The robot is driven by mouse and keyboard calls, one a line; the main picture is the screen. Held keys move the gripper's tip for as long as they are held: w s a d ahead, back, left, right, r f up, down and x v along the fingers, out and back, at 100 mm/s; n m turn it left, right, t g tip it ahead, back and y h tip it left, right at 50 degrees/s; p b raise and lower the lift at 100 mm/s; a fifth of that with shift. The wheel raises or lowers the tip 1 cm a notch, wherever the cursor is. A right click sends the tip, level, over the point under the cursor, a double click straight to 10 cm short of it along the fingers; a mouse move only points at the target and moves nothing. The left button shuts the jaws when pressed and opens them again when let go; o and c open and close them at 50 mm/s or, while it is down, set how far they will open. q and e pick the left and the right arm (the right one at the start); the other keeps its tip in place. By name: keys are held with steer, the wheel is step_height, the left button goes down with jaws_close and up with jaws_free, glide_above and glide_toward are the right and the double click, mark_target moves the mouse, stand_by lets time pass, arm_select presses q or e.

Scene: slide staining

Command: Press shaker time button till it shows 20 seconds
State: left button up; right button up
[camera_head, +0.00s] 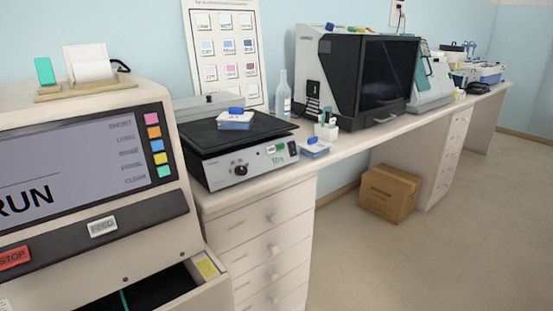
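The shaker (215,172) stands on the bench left of centre. It has a black flat top and a light grey front panel. The front panel carries a black knob (241,170), a small green-lit display (275,149) and small markings to its right. The digits and the separate buttons are too small to read surely. A blue and white stack (235,121) sits on the shaker's top. Neither of my grippers is in view, and nothing touches the front panel.
A large beige machine (110,100) with a RUN screen and an open drawer fills the left. A similar blue-white stack (314,150) lies right of the shaker. A black-fronted machine (355,75) stands further along. A cardboard box (389,194) is on the otherwise open floor.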

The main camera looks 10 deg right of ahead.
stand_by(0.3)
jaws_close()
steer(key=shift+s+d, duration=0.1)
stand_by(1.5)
